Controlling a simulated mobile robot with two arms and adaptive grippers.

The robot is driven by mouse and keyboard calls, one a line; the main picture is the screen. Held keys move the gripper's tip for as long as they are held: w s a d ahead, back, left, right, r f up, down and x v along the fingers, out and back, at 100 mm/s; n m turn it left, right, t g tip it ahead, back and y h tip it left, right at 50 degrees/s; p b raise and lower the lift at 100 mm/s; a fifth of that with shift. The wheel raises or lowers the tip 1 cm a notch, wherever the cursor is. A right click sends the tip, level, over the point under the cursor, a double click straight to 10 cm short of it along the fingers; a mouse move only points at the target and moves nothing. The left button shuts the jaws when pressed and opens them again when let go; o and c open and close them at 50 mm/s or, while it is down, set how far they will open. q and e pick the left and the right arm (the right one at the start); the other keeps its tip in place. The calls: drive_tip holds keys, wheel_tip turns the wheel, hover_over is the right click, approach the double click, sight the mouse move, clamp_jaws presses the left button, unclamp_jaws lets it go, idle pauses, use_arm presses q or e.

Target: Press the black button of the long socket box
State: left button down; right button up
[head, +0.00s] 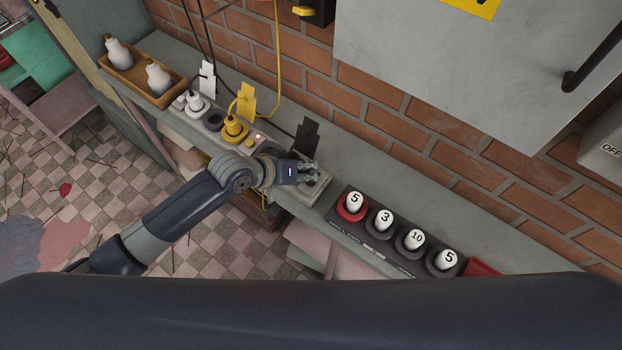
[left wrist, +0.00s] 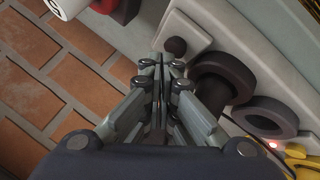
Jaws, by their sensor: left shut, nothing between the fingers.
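The long socket box (head: 318,190) lies on the grey ledge along the brick wall; its grey end also shows in the left wrist view (left wrist: 205,32). The round black button (left wrist: 175,46) sits on that end, just beyond my fingertips in the left wrist view. In the head view my gripper largely covers this part of the box. My left gripper (head: 314,172) is shut and empty over the box's right end, and it fills the middle of the left wrist view (left wrist: 160,65). I cannot tell whether the fingertips touch the button. My right gripper is not in view.
A yellow plug (head: 234,128) and a white plug (head: 195,103) stand in the box. A black tag (head: 307,137) stands behind my gripper. A dark rack with numbered white cylinders (head: 384,221) lies to the right. A wooden tray (head: 130,78) with two bottles is far left.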

use_arm(q)
drive_tip(key=shift+f, duration=0.1)
idle(0.3)
drive_tip(key=shift+f, duration=0.35)
drive_tip(key=shift+s+r+p, duration=0.1)
drive_tip(key=shift+r+p, duration=0.35)
drive_tip(key=shift+p, duration=0.25)
wheel_tip(320, 180, up, 6)
drive_tip(key=p, duration=0.7)
drive_tip(key=shift+r, duration=0.1)
